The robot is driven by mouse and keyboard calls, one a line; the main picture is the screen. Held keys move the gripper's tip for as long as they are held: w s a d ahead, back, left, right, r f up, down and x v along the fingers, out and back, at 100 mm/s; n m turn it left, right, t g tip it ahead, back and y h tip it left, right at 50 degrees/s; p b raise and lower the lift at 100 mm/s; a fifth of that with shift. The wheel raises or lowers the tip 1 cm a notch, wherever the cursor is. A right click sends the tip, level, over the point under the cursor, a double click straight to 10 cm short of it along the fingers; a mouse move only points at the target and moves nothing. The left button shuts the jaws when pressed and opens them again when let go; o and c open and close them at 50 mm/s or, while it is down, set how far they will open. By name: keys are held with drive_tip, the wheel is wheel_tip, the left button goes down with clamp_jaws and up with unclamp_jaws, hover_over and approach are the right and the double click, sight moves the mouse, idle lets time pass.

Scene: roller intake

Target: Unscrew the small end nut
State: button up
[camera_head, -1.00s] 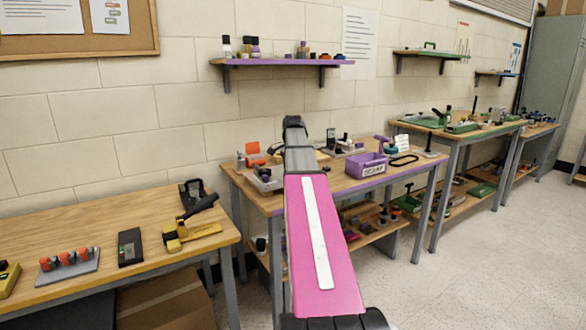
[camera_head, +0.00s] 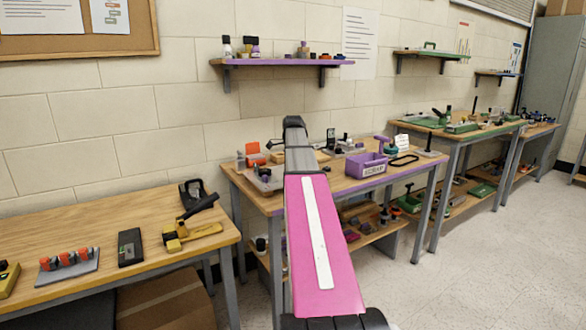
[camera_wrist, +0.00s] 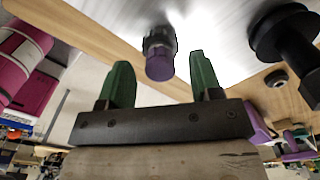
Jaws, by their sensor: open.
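In the wrist view a small purple nut-like end piece (camera_wrist: 160,67) sits on a grey ribbed fitting (camera_wrist: 158,38), which runs up to a pale shiny surface. I take the purple piece to be the small end nut. My gripper (camera_wrist: 161,76) is open, with one green fingertip on each side of the purple piece in the picture. Gaps show on both sides, so neither finger appears to touch it. How deep it lies between the fingers I cannot tell. In the head view my pink arm hides my gripper and the nut.
In the head view, a purple bin (camera_head: 366,165) and a grey fixture (camera_head: 338,147) stand on the middle bench (camera_head: 232,172). A purple shelf (camera_head: 280,62) hangs above.

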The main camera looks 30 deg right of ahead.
drive_tip(key=m, duration=1)
drive_tip(key=shift+m, duration=0.3)
clamp_jaws()
